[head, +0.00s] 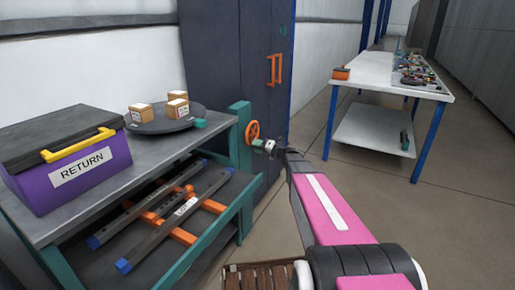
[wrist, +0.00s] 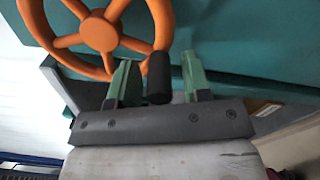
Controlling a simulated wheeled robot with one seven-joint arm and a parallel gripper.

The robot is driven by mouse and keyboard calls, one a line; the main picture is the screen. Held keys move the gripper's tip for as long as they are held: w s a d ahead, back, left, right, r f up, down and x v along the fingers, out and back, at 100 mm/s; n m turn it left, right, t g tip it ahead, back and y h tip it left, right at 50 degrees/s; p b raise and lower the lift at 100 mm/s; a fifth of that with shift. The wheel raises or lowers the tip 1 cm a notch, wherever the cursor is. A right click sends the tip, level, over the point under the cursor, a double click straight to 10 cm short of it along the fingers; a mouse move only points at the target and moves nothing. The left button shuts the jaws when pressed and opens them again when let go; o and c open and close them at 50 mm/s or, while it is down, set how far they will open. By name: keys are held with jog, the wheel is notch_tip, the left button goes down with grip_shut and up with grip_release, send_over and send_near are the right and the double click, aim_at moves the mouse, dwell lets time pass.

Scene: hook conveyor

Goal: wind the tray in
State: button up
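An orange handwheel (head: 252,132) is mounted on the teal post at the right end of the bench. It fills the upper left of the wrist view (wrist: 103,33), with a black handle (wrist: 159,78) at its rim. My gripper (head: 264,146) is at the wheel; in the wrist view its two green fingers (wrist: 160,80) stand apart on either side of the handle. Gaps show beside the handle, so the grip looks open. A dark tray (head: 225,203) with a teal edge lies low under the bench top and carries two dark rails with blue ends and orange crosspieces.
A purple RETURN box (head: 85,178) with a yellow handle and a round dark turntable (head: 160,122) with three small cartons stand on the bench top. A dark cabinet (head: 225,60) is behind. A white table (head: 385,75) stands right, with clear floor between.

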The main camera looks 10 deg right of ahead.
jog(key=v, duration=1)
jog(key=shift+s+d, duration=0.2)
jog(key=shift+d, duration=0.1)
jog(key=w+a+n, duration=0.2)
jog(key=n, duration=0.2)
jog(key=w+a+n, duration=0.1)
jog(key=a+n, duration=0.2)
jog(key=n, duration=0.2)
jog(key=w+a+n, duration=0.2)
jog(key=a+n, duration=0.1)
jog(key=n, duration=0.2)
jog(key=shift+w+r, duration=0.1)
jog(key=shift+w, duration=0.25)
dwell(0.4)
grip_shut()
